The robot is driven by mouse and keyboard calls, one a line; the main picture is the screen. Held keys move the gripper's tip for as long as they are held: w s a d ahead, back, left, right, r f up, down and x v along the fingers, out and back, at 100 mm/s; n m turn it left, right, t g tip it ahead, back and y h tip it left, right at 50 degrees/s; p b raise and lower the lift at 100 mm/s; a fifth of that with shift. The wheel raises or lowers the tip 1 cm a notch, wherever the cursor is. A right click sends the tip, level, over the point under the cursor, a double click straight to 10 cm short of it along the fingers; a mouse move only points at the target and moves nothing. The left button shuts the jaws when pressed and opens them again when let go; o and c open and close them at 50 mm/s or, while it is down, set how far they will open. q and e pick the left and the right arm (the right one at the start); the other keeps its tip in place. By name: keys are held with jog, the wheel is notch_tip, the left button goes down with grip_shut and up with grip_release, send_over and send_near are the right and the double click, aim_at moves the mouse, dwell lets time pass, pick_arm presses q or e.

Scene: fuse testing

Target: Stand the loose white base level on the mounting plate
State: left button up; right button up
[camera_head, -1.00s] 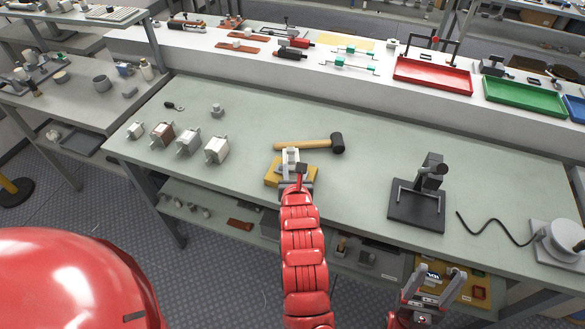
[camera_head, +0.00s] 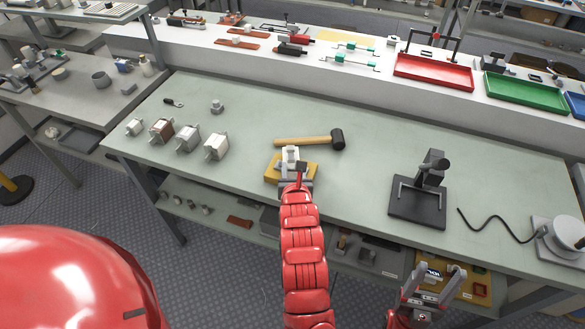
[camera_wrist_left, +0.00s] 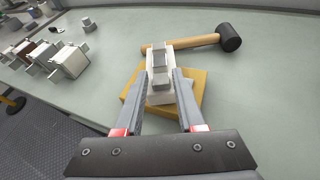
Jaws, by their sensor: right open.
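The loose white base (camera_wrist_left: 160,78), with grey metal clips, is at the yellow-brown mounting plate (camera_wrist_left: 199,84) in the left wrist view. In the head view the base (camera_head: 291,154) stands over the far part of the plate (camera_head: 271,174). My left gripper (camera_head: 294,171) reaches in from the front. Whether the base's underside touches the plate or is slightly tilted is hidden. My right gripper (camera_head: 438,274) is open and empty, in front of the table's near edge.
A mallet (camera_head: 305,140) lies just behind the plate. Several fuse-like blocks (camera_head: 187,138) and a small grey piece (camera_head: 217,107) are to the left. A black stand (camera_head: 418,201) is to the right. The table (camera_head: 360,185) between plate and stand is clear.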

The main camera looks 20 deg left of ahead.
pick_arm(q)
jog(key=o, duration=0.3)
jog(key=shift+s+d+r, duration=0.2)
jog(key=shift+s+d, duration=0.1)
jog(key=shift+s, duration=0.1)
jog(key=p+v, duration=0.9)
jog(key=v, duration=0.7)
jog(key=shift+s, duration=0.2)
